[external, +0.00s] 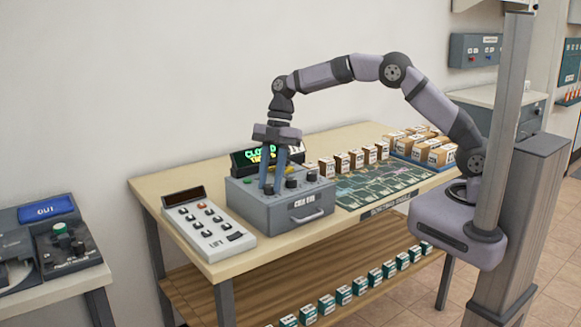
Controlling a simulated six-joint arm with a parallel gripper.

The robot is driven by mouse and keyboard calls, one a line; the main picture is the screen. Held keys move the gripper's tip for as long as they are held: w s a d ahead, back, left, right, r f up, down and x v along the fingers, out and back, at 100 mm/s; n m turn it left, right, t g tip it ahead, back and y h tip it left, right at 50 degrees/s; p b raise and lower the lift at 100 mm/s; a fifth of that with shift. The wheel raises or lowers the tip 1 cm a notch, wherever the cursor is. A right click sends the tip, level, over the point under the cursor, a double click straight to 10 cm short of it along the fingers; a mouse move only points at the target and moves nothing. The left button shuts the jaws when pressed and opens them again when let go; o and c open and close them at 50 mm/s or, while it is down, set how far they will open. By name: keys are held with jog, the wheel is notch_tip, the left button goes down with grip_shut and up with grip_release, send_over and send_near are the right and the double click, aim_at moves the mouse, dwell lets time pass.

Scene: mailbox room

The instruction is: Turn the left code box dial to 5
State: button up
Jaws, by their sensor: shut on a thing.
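The code box (262,213) is a grey box with a front handle and a white label, on the wooden table. Black dials stand in a row on its top; the middle dial (291,183) and the right dial (312,175) show clearly. My gripper (269,189) points straight down over the left part of the box top. Its blue fingers are shut on the left dial, which is mostly hidden between them. The dial's number markings are too small to read.
A white keypad (207,225) stands left of the box. A lit display sign (262,156) stands behind it. A dark green mat (372,186) and several small cartons (355,158) lie to the right.

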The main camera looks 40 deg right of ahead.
jog(key=o, duration=1)
jog(key=shift+o, duration=0.2)
jog(key=shift+r, duration=0.1)
jog(key=b+v, duration=0.1)
jog(key=v, duration=0.6)
